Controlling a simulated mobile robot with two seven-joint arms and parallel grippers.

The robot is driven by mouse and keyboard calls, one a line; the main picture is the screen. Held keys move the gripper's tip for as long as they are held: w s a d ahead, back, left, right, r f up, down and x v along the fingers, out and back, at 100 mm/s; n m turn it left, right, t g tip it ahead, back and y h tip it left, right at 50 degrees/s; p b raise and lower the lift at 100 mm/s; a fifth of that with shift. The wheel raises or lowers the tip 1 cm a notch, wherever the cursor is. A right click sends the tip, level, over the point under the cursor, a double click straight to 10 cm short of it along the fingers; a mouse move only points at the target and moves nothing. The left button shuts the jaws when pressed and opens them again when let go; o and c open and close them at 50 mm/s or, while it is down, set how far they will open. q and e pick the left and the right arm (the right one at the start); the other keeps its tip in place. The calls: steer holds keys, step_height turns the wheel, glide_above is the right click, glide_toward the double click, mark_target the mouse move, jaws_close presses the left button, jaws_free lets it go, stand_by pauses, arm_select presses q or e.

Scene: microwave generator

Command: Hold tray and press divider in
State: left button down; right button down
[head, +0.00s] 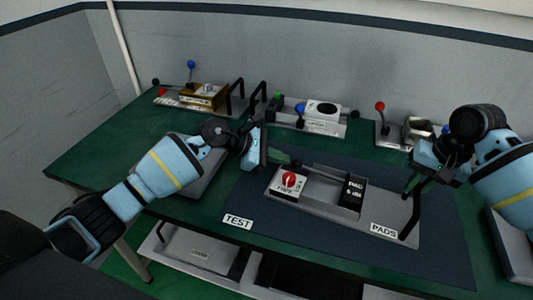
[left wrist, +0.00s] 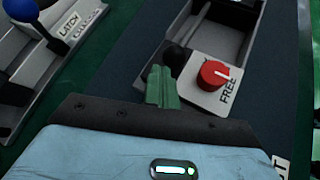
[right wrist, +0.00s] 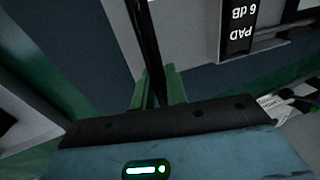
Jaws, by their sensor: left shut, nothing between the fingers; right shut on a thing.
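A grey tray (head: 385,232) lies on the dark blue mat, with a black upright handle (head: 411,212) at its right end. On it are a black block (head: 352,196) marked PAD 6 dB and a white plate with a red knob (head: 289,180), marked FREE in the left wrist view (left wrist: 213,75). I cannot tell for sure which part is the divider. My right gripper (head: 416,184) is shut on the handle, a black bar between its green fingers in the right wrist view (right wrist: 158,88). My left gripper (head: 284,159) is shut and empty, its fingertips close beside a black ball knob (left wrist: 177,57); contact is unclear.
Other devices stand along the back: a brass unit with a blue-knobbed lever (head: 203,95), a white unit (head: 322,112) and a red-knobbed lever (head: 380,107). Labels TEST (head: 238,221) and PADS (head: 384,229) show in front.

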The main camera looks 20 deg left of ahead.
arm_select(q)
steer(key=shift+d, duration=0.2)
arm_select(e)
steer(key=shift+s+f, duration=0.15)
steer(key=shift+f, duration=0.25)
arm_select(q)
steer(key=shift+w+a+r, duration=0.1)
steer(key=shift+a+r, duration=1.2)
steer(key=shift+r, duration=0.1)
steer(key=v, duration=1.2)
arm_select(e)
steer(key=c, duration=1.3)
jaws_free()
steer(key=shift+r, duration=0.1)
arm_select(q)
steer(key=shift+r, duration=0.1)
arm_select(e)
steer(key=shift+r, duration=0.15)
steer(key=r, duration=0.4)
steer(key=d+r, duration=0.1)
steer(key=r, duration=0.2)
steer(key=d+r, duration=0.1)
steer(key=r, duration=0.3)
steer(key=shift+d+r, duration=0.15)
steer(key=shift+r, duration=0.2)
